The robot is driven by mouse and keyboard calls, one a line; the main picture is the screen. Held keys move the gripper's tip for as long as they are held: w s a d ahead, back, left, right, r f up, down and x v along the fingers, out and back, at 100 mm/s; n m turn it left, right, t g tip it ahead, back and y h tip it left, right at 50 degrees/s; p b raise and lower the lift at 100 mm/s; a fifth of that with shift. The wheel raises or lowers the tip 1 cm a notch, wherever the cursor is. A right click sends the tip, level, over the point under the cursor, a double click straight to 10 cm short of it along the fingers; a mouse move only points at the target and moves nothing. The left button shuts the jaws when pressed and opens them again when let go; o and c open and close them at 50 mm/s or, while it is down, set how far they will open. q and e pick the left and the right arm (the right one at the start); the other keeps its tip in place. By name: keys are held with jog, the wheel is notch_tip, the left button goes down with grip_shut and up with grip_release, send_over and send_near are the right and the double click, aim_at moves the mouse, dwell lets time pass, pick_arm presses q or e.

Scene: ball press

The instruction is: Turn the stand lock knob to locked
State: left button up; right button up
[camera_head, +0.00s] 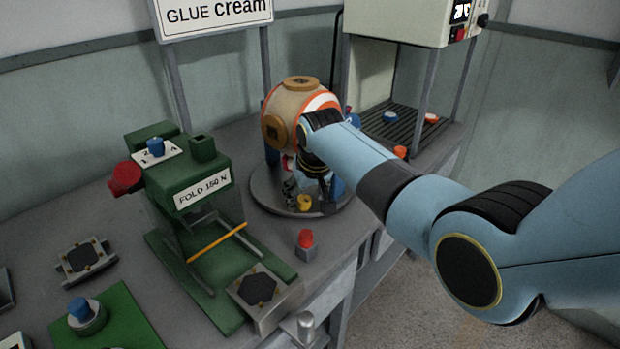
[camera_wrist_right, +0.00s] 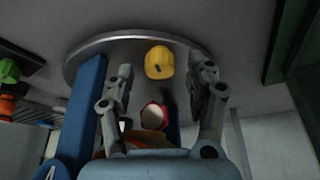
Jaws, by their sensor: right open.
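The yellow knob (camera_head: 304,202) sits near the front of the stand's round grey base plate (camera_head: 262,190). In the right wrist view the knob (camera_wrist_right: 159,62) shows a dark mark on its face, and the base rim (camera_wrist_right: 110,40) curves behind it. My right gripper (camera_head: 311,192) reaches down beside the stand. In the wrist view its fingers (camera_wrist_right: 163,78) are spread, one on each side of the knob, with gaps visible. They hold nothing. A cream ball (camera_head: 308,103) with an orange stripe and brown patches rests on the stand above. My left gripper is out of view.
A blue stand post (camera_wrist_right: 84,115) is close to a finger. A red hexagonal part (camera_wrist_right: 153,116) lies between the fingers. The green press (camera_head: 185,175) stands left, and a red button (camera_head: 305,238) is in front. A slatted rack (camera_head: 405,125) is behind right.

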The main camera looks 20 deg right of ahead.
jog(key=v, duration=1)
